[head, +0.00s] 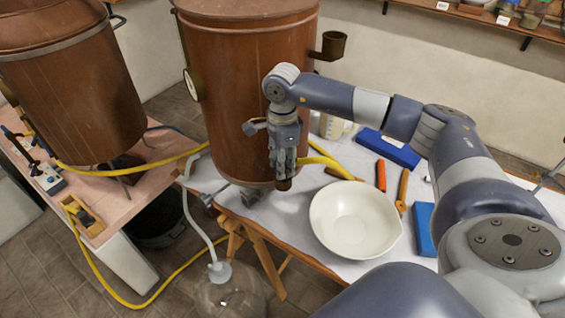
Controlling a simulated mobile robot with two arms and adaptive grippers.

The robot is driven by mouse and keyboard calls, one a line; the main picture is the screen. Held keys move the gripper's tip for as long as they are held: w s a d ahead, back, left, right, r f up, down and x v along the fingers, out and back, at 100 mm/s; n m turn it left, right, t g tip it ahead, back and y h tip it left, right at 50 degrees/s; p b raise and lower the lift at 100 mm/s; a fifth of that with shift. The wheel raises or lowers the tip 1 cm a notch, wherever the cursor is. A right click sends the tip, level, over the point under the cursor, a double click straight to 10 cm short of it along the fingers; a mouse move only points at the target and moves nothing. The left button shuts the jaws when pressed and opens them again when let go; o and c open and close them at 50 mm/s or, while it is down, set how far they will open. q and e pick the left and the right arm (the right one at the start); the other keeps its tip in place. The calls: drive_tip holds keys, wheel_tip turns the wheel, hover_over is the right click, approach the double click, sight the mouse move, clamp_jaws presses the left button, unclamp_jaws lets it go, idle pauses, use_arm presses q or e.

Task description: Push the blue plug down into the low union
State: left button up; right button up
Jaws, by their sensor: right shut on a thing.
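My right gripper (283,168) points down in front of the copper vessel (232,100), close to its lower right side. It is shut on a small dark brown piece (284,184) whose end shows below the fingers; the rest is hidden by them. I cannot make out a blue plug. A grey fitting (209,199) shows low by the vessel at the table's left edge; I cannot tell whether it is the low union. My left gripper is not in view.
A white bowl (355,220), blue box (388,148), orange-handled tool (380,175) and blue block (424,228) lie on the white-covered table. A yellow hose (325,162) runs behind my gripper. A glass flask (232,292) stands below the table edge. Another copper vessel (75,100) is left.

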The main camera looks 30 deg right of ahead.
drive_tip(key=shift+f+b, duration=0.4)
drive_tip(key=shift+b, duration=0.1)
idle(1.5)
drive_tip(key=o, duration=1.2)
drive_tip(key=shift+c, duration=0.2)
drive_tip(key=shift+r, duration=0.2)
drive_tip(key=shift+r+p, duration=1.95)
drive_tip(key=shift+r, duration=1.35)
